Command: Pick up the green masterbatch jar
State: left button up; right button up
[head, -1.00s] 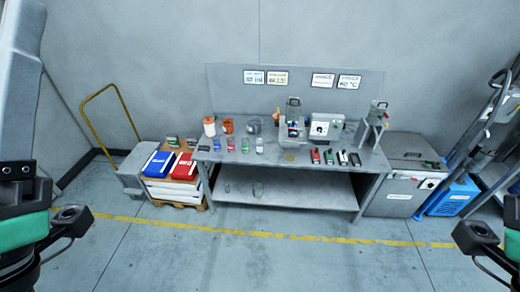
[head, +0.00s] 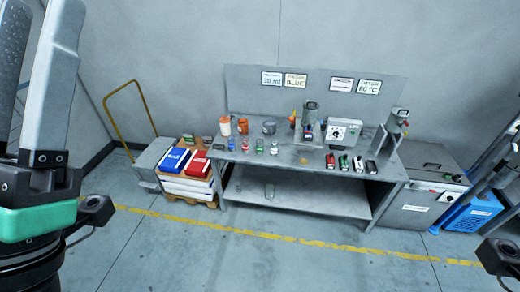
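A small green jar (head: 260,145) stands upright near the front edge of the grey workbench (head: 290,160), in a row of small jars. A red jar (head: 245,146) is on its left and a pale jar (head: 274,147) on its right. My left gripper (head: 40,50) is at the left edge, far from the bench. Its two fingers point up with a gap between them and nothing held; their tips reach the picture's top. Only a small part of my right wrist shows at the lower right; its fingers are out of view.
Blue and red bins (head: 174,159) stand on a pallet stack left of the bench. A trolley with a yellow handle (head: 135,82) is farther left. Staplers or similar tools (head: 343,162) and machines crowd the bench's right half. Open floor lies in front, with a yellow line (head: 260,240).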

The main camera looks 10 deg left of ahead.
pick_arm(q)
jog(key=shift+o, duration=0.2)
jog(key=o, duration=0.8)
jog(key=shift+c, duration=0.2)
